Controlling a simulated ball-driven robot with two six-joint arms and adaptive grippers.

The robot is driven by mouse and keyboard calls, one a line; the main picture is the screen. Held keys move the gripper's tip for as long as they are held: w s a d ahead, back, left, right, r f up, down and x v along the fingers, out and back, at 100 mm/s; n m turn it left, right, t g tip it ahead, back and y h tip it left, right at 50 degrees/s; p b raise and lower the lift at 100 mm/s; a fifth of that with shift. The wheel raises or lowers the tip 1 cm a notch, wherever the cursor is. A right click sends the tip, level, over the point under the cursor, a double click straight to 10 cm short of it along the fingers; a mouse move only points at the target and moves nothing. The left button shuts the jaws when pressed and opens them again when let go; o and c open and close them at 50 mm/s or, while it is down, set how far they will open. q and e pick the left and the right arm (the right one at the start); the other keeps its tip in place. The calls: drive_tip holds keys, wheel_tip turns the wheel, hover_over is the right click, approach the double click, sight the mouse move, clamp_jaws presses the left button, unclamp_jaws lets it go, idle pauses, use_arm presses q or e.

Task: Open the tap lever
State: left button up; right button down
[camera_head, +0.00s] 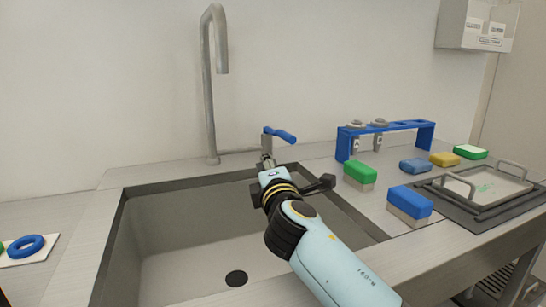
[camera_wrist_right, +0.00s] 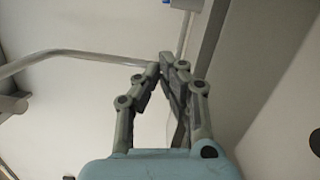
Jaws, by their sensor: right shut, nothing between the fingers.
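The tap lever (camera_head: 280,135) is blue and sits on a short grey stem at the back rim of the sink. It sticks out to the right. My right gripper (camera_head: 266,161) is just in front of and below the lever, over the sink's back edge, and looks apart from it. In the right wrist view its two fingers (camera_wrist_right: 166,64) are closed together with nothing between them. A bit of blue and white shows at the top edge there, probably part of the tap. My left gripper is not in view.
The grey spout (camera_head: 207,100) rises left of the lever. The sink (camera_head: 165,215) is empty with a dark drain. To the right are a blue rack (camera_head: 428,132), several sponges and a tray (camera_head: 490,188) with handles.

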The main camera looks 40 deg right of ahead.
sight(279, 134)
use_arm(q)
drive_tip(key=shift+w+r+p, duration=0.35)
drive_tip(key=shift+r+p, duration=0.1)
use_arm(e)
drive_tip(key=w+d+r, duration=0.1)
drive_tip(key=w+d, duration=0.6)
drive_tip(key=w, duration=0.1)
drive_tip(key=shift+w+d+r, duration=0.2)
drive_tip(key=shift+d, duration=0.2)
